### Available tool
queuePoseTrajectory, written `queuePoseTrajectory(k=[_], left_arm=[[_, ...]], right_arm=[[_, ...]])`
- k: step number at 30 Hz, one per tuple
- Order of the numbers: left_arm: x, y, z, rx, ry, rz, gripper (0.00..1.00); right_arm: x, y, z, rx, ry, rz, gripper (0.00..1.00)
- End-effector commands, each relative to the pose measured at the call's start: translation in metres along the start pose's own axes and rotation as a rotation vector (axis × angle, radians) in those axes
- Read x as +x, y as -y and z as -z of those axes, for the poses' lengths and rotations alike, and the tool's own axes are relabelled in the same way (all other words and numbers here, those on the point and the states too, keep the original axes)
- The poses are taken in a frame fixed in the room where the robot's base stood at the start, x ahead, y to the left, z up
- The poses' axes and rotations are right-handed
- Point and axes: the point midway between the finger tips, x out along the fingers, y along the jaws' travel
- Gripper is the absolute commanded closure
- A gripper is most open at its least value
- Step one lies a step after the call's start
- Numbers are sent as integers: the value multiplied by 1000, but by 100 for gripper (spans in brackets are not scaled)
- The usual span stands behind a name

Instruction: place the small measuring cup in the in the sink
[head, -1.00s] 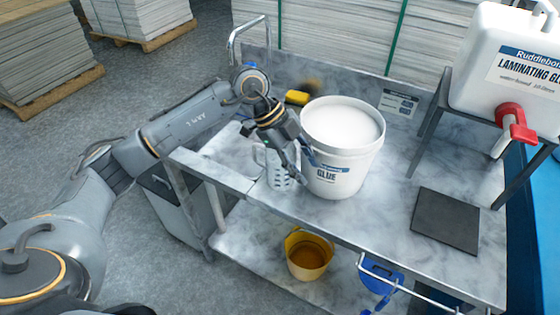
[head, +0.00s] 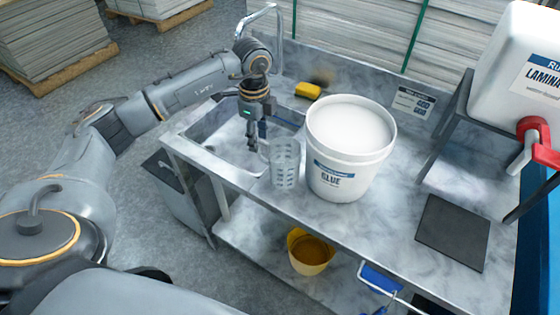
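A clear, translucent measuring cup (head: 286,166) with markings stands upright on the marbled counter, between the sink (head: 215,150) and the white glue bucket (head: 340,178). My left gripper (head: 258,146) points down just left of the cup, near the sink's right side. Its fingers look close together beside the cup's left side. I cannot tell whether they touch the cup or hold a handle. The sink basin is a metal recess at the counter's left end, partly hidden by my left arm. My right gripper is not in view.
A yellow sponge (head: 307,90) lies behind the bucket, near the faucet (head: 263,12). A dark mat (head: 452,232) lies on the right, below a white glue container (head: 520,65) with a red tap. A yellow bucket (head: 309,252) stands on the lower shelf.

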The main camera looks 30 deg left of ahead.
Motion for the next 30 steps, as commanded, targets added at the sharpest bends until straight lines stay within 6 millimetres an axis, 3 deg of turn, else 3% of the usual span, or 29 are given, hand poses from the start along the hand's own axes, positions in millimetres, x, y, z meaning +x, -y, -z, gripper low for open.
queuePoseTrajectory(k=[5,10,18,26,30], left_arm=[[18,0,0,2,-1,-1,61],[31,-1,-2,2,0,-2,61],[68,-1,-4,2,-2,-1,61],[73,-1,-4,2,-2,1,61],[72,-1,-4,3,-2,1,85]], right_arm=[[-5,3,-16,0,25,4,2],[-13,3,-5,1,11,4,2],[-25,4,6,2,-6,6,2],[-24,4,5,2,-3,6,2],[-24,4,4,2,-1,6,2]])
